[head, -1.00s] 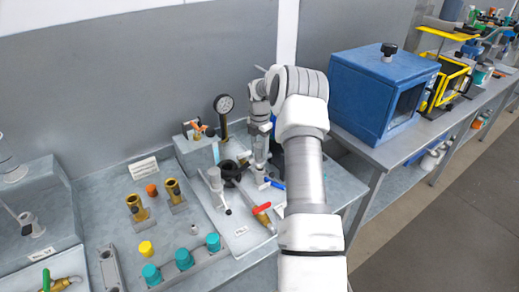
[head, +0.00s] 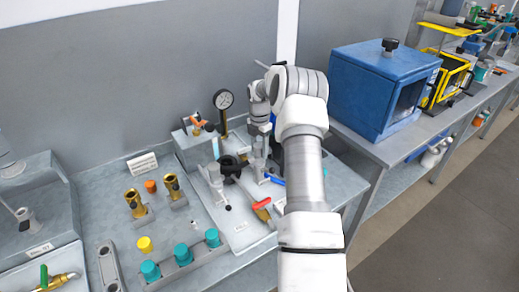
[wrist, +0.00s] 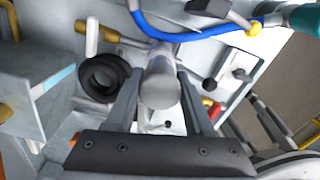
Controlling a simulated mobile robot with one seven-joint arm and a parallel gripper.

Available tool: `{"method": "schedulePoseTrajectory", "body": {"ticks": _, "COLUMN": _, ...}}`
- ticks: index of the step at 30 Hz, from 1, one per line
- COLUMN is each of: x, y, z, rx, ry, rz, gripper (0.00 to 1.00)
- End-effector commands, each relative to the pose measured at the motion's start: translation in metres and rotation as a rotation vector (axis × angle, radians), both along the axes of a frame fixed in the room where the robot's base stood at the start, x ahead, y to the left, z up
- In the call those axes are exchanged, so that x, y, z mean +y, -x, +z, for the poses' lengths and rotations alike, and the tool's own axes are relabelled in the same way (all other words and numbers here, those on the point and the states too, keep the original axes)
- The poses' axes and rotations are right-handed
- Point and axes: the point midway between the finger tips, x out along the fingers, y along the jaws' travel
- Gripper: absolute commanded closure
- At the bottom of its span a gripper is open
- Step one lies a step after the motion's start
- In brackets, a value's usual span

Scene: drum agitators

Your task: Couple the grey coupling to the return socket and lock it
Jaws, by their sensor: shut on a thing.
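In the wrist view my gripper (wrist: 160,74) has its two fingers on either side of a grey cylindrical piece, which looks like the grey coupling (wrist: 160,93), and is shut on it. A blue hose (wrist: 185,36) curves just beyond it. In the head view my gripper (head: 262,166) points down over the right part of the grey bench panel, and the coupling is mostly hidden there. A black ring-shaped part (wrist: 103,76) lies just left of the coupling, apart from it; it also shows in the head view (head: 232,166). I cannot tell which fitting is the return socket.
A pressure gauge (head: 223,99) stands behind my gripper. A red-handled valve (head: 261,204) is in front. Brass fittings (head: 135,203) and teal caps (head: 182,254) stand to the left. A blue cabinet (head: 380,90) is at the right.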

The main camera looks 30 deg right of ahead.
Motion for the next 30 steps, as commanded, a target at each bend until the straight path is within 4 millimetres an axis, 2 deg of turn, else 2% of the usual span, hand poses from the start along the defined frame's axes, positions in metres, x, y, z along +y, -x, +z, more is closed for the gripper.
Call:
{"method": "schedulePoseTrajectory", "body": {"ticks": 26, "x": -0.0003, "y": -0.0006, "z": -0.0062, "rx": -0.001, "ry": 0.001, "rz": 0.000, "gripper": 1.00}}
{"method": "schedulePoseTrajectory", "body": {"ticks": 27, "x": -0.0003, "y": -0.0006, "z": -0.0062, "rx": -0.002, "ry": 0.001, "rz": 0.000, "gripper": 0.42}}
{"method": "schedulePoseTrajectory", "body": {"ticks": 30, "x": -0.0002, "y": -0.0005, "z": -0.0063, "rx": -0.001, "ry": 0.001, "rz": 0.000, "gripper": 0.23}}
